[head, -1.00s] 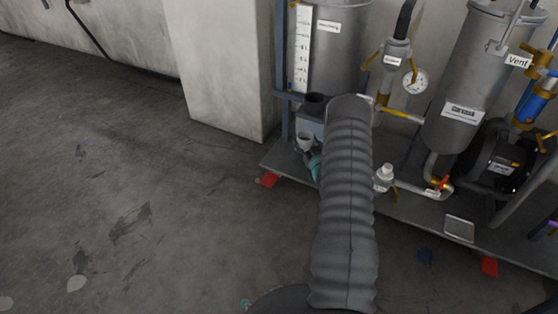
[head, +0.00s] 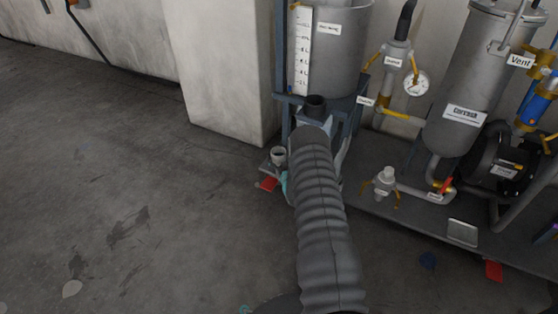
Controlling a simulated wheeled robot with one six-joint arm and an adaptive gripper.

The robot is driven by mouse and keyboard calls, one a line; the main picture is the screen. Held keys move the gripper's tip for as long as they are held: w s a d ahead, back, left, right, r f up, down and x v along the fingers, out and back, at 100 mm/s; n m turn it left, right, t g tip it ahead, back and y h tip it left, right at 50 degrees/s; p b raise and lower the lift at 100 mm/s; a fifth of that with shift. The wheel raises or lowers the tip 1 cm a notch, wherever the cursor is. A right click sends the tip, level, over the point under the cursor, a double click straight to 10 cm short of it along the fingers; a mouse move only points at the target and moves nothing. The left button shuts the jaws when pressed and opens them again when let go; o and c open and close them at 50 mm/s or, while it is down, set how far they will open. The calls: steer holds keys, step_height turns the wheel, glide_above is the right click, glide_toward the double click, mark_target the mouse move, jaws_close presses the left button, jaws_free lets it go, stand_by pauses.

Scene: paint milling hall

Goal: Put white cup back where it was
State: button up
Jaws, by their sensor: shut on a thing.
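The white cup (head: 279,157) is small and pale with a dark opening, and it appears upright. It shows just left of my sleeved arm, near the left end of the machine's base. My gripper (head: 285,182) shows only as a small teal part right below the cup. It is shut on the cup. Most of the gripper and the cup's far side are hidden by my arm. I cannot tell whether the cup touches the base under it.
A grey tank (head: 341,50) with a level scale stands behind the cup. A white-capped valve (head: 386,182), a flat metal tray (head: 463,232) and a black motor (head: 497,160) are on the base to the right. A concrete pillar (head: 222,75) stands left. The floor (head: 120,200) is mostly clear.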

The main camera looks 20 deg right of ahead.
steer(key=shift+f, duration=0.45)
steer(key=shift+f, duration=0.15)
steer(key=o, duration=1.2)
steer(key=shift+o, duration=0.2)
